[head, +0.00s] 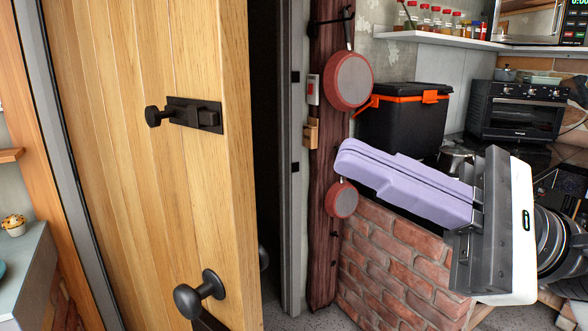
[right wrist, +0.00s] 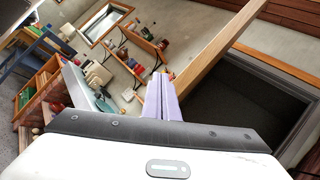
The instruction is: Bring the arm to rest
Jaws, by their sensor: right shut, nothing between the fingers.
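My right gripper (head: 345,152) reaches in from the right in the head view, with its lilac fingers lying together and nothing between them. The fingers point left, in front of the brick plinth and the dark post. In the right wrist view the shut fingers (right wrist: 162,97) point away from the camera. My left gripper is in neither view.
A wooden door (head: 150,110) with black knobs stands ajar at the left, beside a dark gap. Red pans (head: 348,80) hang on the post. The brick plinth (head: 390,255) is below my right gripper. A black and orange box (head: 405,120) and a toaster oven (head: 515,110) stand behind.

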